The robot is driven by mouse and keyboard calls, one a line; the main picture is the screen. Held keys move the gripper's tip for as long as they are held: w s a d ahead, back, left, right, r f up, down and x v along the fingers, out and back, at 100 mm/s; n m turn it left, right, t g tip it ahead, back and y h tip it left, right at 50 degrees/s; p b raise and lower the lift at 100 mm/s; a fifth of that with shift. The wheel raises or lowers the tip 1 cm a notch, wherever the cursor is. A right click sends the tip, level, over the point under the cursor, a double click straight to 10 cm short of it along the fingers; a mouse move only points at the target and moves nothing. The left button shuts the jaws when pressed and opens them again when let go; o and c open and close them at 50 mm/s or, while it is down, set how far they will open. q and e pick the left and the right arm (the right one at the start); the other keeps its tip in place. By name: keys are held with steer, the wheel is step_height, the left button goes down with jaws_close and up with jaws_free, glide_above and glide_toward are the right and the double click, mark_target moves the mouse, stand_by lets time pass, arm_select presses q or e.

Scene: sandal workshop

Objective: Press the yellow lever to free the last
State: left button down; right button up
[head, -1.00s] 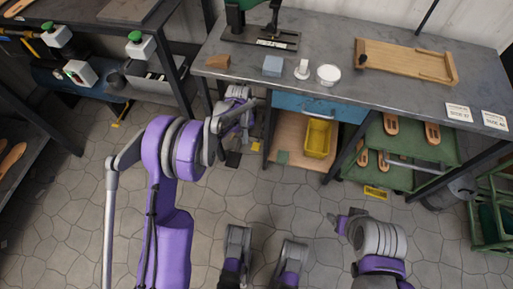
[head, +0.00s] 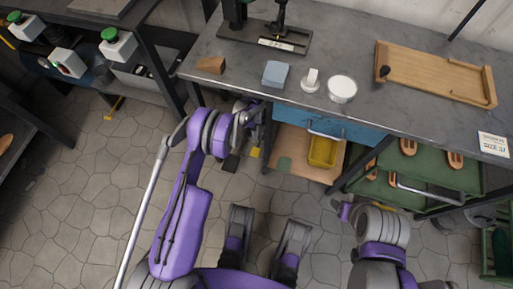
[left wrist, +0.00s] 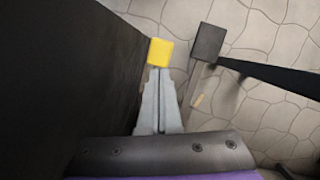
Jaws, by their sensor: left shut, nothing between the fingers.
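The yellow lever end (left wrist: 160,52) is a small block just beyond my left gripper's fingertips in the left wrist view. A small yellow piece low by the bench leg (head: 254,152) in the head view looks like the same lever. My left gripper (left wrist: 160,78) is shut and empty, its tips pointing at the yellow block. I cannot tell whether they touch it. In the head view my left gripper (head: 252,112) reaches to the front edge of the bench, partly hidden by my arm. I cannot make out a last for certain. My right gripper is not visible.
A dark block (left wrist: 209,42) sits beside the yellow one in the left wrist view. The bench (head: 350,115) holds a blue-grey block (head: 276,73), a white round dish (head: 342,88) and a wooden tray (head: 436,96). A yellow bin (head: 322,151) stands under it.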

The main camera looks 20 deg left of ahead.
mark_target(255, 151)
arm_select(q)
steer(key=shift+s, duration=0.1)
steer(key=shift+b+x, duration=1)
steer(key=shift+x, duration=2.45)
